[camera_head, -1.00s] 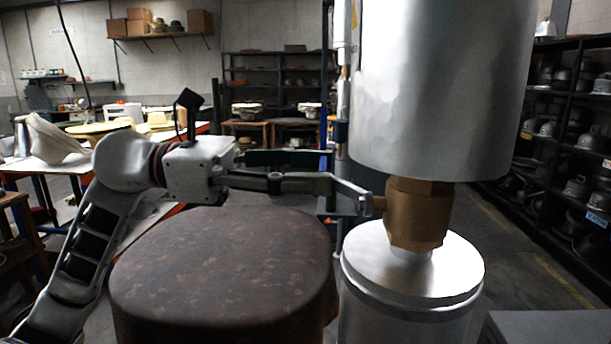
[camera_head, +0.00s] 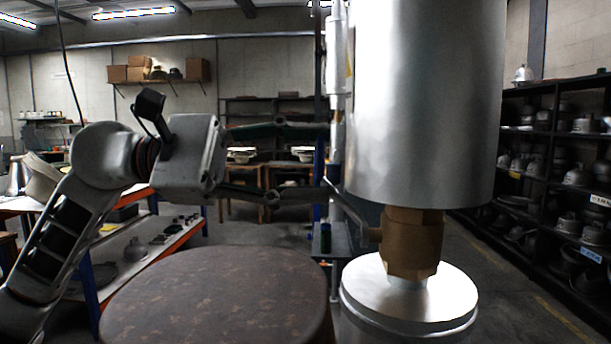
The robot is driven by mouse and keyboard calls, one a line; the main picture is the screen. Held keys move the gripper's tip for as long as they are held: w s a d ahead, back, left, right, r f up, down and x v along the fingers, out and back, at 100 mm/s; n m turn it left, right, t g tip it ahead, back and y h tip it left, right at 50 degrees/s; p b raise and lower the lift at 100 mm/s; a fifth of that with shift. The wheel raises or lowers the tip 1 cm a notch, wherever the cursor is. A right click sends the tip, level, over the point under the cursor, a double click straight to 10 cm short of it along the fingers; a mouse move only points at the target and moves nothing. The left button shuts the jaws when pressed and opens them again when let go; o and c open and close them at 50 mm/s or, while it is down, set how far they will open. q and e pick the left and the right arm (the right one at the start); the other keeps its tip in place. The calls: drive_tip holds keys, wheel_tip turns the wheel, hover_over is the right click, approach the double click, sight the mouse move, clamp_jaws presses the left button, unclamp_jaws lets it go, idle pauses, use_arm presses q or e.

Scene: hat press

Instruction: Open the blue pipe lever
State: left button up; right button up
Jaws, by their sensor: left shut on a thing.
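My left gripper (camera_head: 337,162) reaches in from the left, above the round brown block (camera_head: 215,295). Its two long fingers show one above the other, well apart in the picture. Their tips reach the slim vertical pipe (camera_head: 337,85) just left of the big metal cylinder (camera_head: 425,100). The gripper is shut on the blue pipe lever, but the lever itself is small, dark and mostly hidden at the fingertips, so its angle cannot be told. My right gripper is out of view.
A brass fitting (camera_head: 411,243) joins the cylinder to a round metal base (camera_head: 408,292), close right of the fingers. Dark shelves (camera_head: 555,165) with metal hat forms stand at the right. A workbench (camera_head: 150,250) stands behind my left arm. Floor is free beyond the block.

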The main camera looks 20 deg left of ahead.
use_arm(q)
drive_tip(key=shift+s+d+r+m+b, duration=0.2)
drive_tip(key=shift+s+r+m, duration=0.25)
drive_tip(key=shift+s+m, duration=0.6)
drive_tip(key=shift+s+d+r+m+b, duration=0.15)
drive_tip(key=shift+s+r+m, duration=0.4)
drive_tip(key=shift+m, duration=0.85)
drive_tip(key=shift+s+d+r+m+b, duration=0.2)
drive_tip(key=shift+s+r+m, duration=0.2)
drive_tip(key=shift+s+m, duration=0.65)
drive_tip(key=shift+w, duration=0.2)
drive_tip(key=o, duration=1.5)
drive_tip(key=shift+c, duration=0.2)
drive_tip(key=shift+d+f, duration=0.2)
drive_tip(key=shift+f, duration=0.1)
